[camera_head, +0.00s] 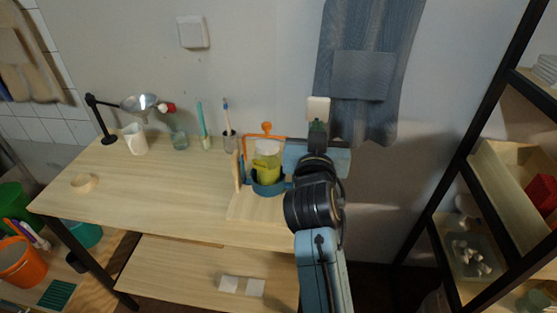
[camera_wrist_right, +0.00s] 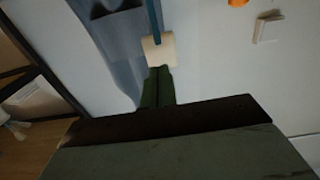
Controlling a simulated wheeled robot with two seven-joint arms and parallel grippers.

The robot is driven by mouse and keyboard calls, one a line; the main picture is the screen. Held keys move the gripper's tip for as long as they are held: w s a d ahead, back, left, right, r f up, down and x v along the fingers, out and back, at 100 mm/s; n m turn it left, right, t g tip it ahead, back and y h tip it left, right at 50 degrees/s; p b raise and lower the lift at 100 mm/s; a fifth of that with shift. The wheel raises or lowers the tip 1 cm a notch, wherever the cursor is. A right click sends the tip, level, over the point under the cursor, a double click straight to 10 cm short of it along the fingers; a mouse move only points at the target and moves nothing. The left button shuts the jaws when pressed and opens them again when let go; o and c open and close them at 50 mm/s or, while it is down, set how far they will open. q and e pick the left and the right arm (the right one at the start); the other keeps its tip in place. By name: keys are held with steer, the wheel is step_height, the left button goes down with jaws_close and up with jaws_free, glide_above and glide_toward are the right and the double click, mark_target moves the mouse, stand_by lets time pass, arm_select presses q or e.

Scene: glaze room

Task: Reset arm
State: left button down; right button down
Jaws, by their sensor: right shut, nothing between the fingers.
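My right gripper (camera_head: 318,133) is at the end of the arm that reaches up from the bottom right of the head view. Its dark green fingers are together with nothing between them, and they also show in the right wrist view (camera_wrist_right: 158,80). A cream block (camera_head: 318,108) appears just beyond the fingertips, in front of the wall; it also shows in the right wrist view (camera_wrist_right: 158,49). I cannot tell whether the fingers touch it. My left gripper is in neither view.
A blue apron (camera_head: 365,75) hangs beside the gripper. The wooden table (camera_head: 160,185) carries a yellow-green cup (camera_head: 267,163) in a blue holder, a white pitcher (camera_head: 135,139), a lamp (camera_head: 138,103) and a tape ring (camera_head: 84,183). A dark-framed shelf (camera_head: 440,160) stands right. The table's left middle is clear.

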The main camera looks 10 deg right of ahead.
steer(key=shift+s+a+f, duration=0.1)
steer(key=shift+s+a, duration=0.25)
steer(key=shift+a, duration=0.2)
steer(key=shift+w, duration=0.1)
